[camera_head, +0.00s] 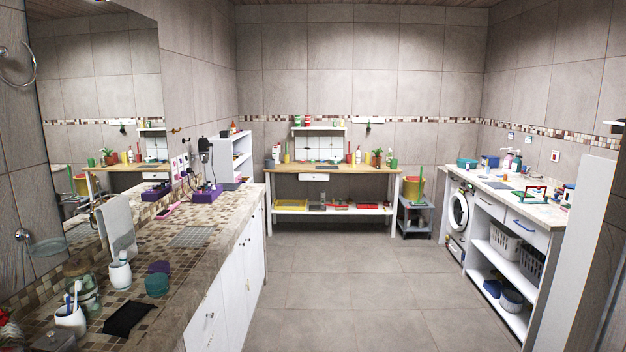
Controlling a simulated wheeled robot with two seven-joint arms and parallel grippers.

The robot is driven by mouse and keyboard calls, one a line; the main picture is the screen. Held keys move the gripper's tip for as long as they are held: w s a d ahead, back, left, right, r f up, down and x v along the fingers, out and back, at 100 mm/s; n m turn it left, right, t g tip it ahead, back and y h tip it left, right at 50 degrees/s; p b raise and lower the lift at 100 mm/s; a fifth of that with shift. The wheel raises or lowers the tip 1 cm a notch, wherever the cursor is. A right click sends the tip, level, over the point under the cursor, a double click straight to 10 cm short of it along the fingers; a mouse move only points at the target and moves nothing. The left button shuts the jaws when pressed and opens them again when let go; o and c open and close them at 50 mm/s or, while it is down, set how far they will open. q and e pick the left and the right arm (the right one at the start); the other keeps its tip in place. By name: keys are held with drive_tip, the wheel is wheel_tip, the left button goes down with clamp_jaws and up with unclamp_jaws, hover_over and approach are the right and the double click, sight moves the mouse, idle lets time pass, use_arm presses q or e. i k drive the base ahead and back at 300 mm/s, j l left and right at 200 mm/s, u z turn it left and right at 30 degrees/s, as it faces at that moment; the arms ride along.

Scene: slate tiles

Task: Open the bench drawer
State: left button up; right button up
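The bench (345,168) stands against the far wall, with a wooden top, white legs and a low shelf. Its small white drawer (314,177) hangs under the top, left of the middle, with a small dark knob or handle on its front. The drawer looks shut, its front close under the top's front edge. It is across the room from me. Neither of my grippers is in view.
A long tiled counter (215,221) with white cabinets runs along the left. On the right, a counter (530,204) holds a washing machine (459,212), drawers and baskets. A small grey stand (414,215) is right of the bench. The tiled floor (345,280) between is clear.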

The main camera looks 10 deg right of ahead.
sight(303, 176)
drive_tip(key=i+z, duration=0.25)
drive_tip(key=i, duration=6.95)
